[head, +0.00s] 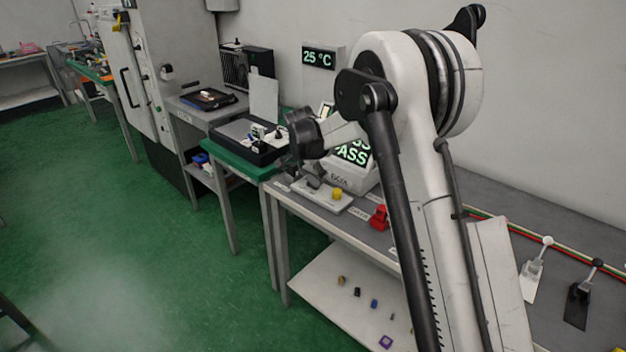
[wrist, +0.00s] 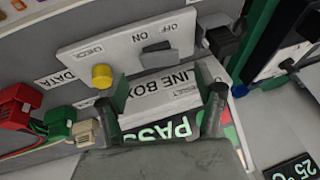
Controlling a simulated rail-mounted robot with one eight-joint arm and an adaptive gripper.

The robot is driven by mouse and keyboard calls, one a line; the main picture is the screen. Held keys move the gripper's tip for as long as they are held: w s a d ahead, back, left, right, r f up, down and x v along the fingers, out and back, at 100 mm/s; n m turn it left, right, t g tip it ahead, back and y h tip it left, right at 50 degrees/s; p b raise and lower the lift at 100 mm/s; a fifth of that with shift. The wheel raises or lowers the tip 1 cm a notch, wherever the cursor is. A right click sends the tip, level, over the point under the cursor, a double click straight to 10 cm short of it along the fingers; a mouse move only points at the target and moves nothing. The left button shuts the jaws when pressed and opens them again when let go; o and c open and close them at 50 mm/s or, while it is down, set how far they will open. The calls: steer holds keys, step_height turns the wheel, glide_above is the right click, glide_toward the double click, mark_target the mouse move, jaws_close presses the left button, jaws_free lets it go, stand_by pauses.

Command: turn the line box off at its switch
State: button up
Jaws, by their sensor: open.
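The line box (head: 362,178) stands on the grey bench in the head view, with a lit PASS display. In the wrist view its white front plate (wrist: 118,50) carries a grey switch (wrist: 156,54) with ON and OFF lettered beside it, and a yellow CHECK button (wrist: 102,76). The LINE BOX label (wrist: 165,84) shows between my fingers. My gripper (wrist: 168,95) is open, with its fingers apart and nothing between them, over the box and short of the switch. In the head view my arm hides part of the box. I cannot tell which way the switch is tilted.
Red (wrist: 18,107) and green (wrist: 58,122) connectors sit left of the yellow button in the wrist view. A black tray (head: 250,140) stands on a green-topped table. Two lever fixtures (head: 535,270) are at the right of the bench. Green floor lies clear at the left.

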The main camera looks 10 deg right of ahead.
mark_target(314, 180)
steer(key=shift+x, duration=2.55)
steer(key=shift+c, duration=0.3)
